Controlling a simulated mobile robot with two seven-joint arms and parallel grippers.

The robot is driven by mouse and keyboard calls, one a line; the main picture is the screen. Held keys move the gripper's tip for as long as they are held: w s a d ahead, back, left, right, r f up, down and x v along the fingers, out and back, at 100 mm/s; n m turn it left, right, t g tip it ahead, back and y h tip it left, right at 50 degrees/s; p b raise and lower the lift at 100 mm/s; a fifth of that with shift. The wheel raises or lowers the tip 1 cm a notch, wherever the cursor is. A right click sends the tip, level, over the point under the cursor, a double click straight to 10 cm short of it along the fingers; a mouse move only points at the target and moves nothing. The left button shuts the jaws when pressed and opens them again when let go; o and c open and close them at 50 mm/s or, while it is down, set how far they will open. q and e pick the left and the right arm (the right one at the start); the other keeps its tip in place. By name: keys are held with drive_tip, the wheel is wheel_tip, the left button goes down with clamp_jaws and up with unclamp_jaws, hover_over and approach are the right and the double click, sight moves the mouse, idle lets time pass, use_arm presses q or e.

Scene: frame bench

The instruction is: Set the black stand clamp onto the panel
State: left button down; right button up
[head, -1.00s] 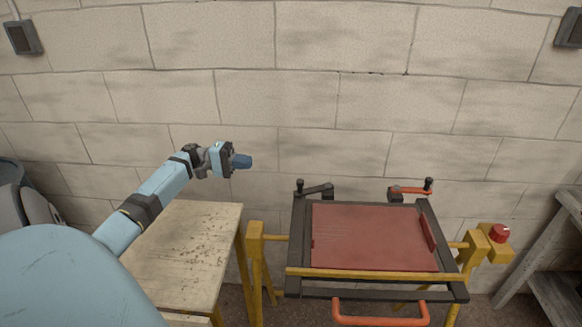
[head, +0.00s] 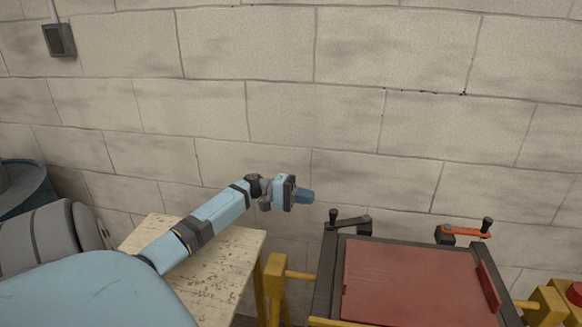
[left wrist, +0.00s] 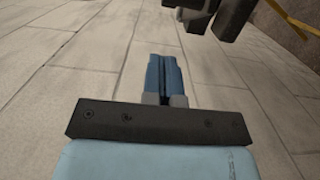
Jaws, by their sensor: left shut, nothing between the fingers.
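The black stand clamp (head: 350,222) is at the frame's back left corner in the head view. Its arm points left from its mount, with an upright knob at the end, and lies clear of the panel. The dark red panel (head: 412,283) lies flat in the frame. My left gripper (head: 305,196) has blue fingers, shut and empty, and appears in the picture just left of and above the clamp, apart from it. The shut fingers also show in the left wrist view (left wrist: 163,75). A dark part at that view's top edge (left wrist: 225,15) may be the clamp. My right gripper is out of view.
A clamp with an orange-red arm (head: 463,233) is at the frame's back right corner. The dark frame (head: 327,280) rests on a yellow stand (head: 275,285). A worn wooden table (head: 225,265) is at the left. A block wall (head: 350,120) stands behind everything.

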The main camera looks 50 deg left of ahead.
use_arm(q)
drive_tip(key=shift+w+d+p, duration=0.2)
drive_tip(key=shift+d+p, duration=0.15)
drive_tip(key=shift+d, duration=2.45)
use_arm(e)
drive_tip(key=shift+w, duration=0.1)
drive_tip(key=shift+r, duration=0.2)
